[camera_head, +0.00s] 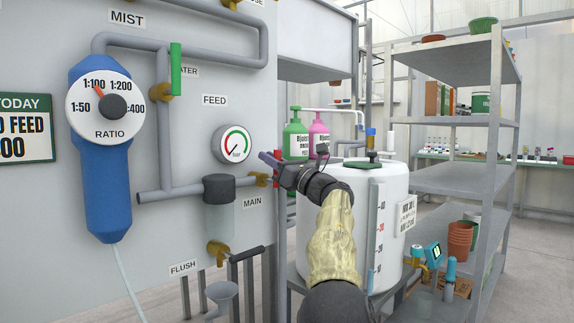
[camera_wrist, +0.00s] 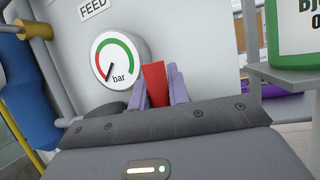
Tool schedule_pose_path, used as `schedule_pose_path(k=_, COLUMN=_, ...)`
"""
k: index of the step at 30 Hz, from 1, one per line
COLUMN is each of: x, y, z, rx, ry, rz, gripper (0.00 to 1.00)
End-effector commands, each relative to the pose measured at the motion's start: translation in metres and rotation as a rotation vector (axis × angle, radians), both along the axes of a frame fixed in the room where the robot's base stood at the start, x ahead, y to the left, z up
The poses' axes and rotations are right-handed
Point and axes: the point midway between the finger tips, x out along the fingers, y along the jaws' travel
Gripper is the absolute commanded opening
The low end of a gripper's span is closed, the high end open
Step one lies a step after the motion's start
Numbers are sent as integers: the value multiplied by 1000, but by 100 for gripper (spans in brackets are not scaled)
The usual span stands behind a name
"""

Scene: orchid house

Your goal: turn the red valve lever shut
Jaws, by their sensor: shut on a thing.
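The red valve lever (camera_wrist: 154,84) stands between the two purple fingers of my gripper (camera_wrist: 161,92) in the wrist view. My gripper is shut on it. In the head view my gripper (camera_head: 271,163) is at the panel's right edge, above the brass valve (camera_head: 260,180) on the pipe marked MAIN. There the lever is mostly hidden by the fingers, so its exact angle is hard to tell.
A pressure gauge (camera_head: 234,144) marked FEED is just left of my gripper. A white tank (camera_head: 372,205) stands close behind my arm. Green (camera_head: 296,138) and pink (camera_head: 319,136) bottles are behind my gripper. Grey shelving (camera_head: 460,120) is at right.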

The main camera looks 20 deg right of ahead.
Motion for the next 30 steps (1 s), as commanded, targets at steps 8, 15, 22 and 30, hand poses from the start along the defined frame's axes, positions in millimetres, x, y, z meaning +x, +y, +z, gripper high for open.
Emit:
schedule_pose_path(k=8, x=0, y=17, z=0, rx=-54, ry=-27, rz=18, gripper=0)
schedule_pose_path(k=15, x=-1, y=18, z=0, rx=-59, ry=-31, rz=19, gripper=0)
schedule_pose_path(k=22, x=-1, y=17, z=1, rx=-59, ry=-30, rz=19, gripper=31)
schedule_pose_path(k=30, x=-1, y=16, z=0, rx=-57, ry=-30, rz=17, gripper=39)
